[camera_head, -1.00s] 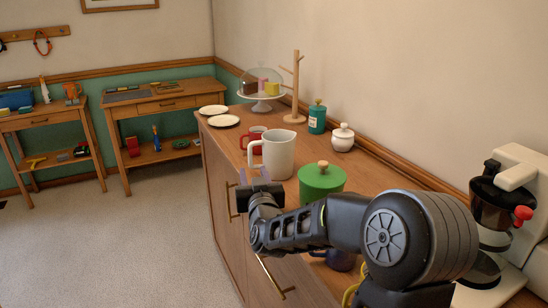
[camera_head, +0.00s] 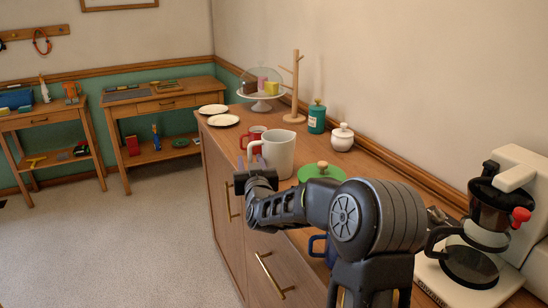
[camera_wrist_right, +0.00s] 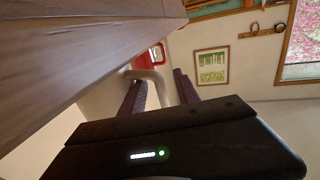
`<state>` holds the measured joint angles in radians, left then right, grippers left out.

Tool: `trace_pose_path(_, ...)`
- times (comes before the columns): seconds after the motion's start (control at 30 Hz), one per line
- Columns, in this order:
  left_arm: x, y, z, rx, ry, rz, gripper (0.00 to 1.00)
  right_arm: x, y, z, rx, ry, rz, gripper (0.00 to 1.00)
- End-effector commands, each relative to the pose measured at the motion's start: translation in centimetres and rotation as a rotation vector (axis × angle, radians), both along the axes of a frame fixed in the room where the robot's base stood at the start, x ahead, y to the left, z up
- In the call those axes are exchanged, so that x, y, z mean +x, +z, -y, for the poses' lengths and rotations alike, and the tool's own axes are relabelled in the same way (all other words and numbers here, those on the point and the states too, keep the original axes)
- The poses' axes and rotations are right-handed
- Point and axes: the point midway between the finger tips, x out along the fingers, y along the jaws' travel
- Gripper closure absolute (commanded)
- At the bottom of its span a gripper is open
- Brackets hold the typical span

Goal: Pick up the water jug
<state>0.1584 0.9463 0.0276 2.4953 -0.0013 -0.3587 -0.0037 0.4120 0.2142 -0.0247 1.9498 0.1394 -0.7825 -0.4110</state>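The water jug is the white pitcher (camera_head: 280,156) standing upright on the wooden cabinet, its handle towards the left. My right gripper (camera_head: 256,170) is at the handle side of the jug, just over the cabinet's front edge. In the right wrist view its two dark fingers (camera_wrist_right: 159,88) are spread apart, with the pale jug handle (camera_wrist_right: 158,82) showing in the gap between them. I cannot tell whether a finger touches the handle. The fingertips are partly hidden in the head view. My left gripper is not in view.
A red mug (camera_head: 256,133) stands just behind the jug. A blue mug (camera_head: 322,250) and a coffee maker (camera_head: 474,262) are nearer. White plates (camera_head: 223,121) lie at the far end.

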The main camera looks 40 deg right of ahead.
Motion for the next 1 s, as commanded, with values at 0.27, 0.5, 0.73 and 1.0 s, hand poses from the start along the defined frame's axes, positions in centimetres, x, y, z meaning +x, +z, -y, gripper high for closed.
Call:
trace_pose_path(0.27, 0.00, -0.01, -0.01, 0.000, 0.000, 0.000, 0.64, 0.02, -0.01, -0.03, 0.000, 0.001, 0.000, 0.62)
trace_pose_path(0.5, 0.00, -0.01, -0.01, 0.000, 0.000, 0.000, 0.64, 0.02, 0.00, -0.05, 0.000, 0.001, 0.000, 0.62)
trace_pose_path(0.73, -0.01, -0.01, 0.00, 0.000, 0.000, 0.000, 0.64, 0.01, 0.00, -0.05, 0.000, 0.001, 0.000, 0.76)
trace_pose_path(1.0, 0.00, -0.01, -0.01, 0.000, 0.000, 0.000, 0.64, 0.01, 0.00, -0.05, 0.000, 0.001, 0.000, 0.98)
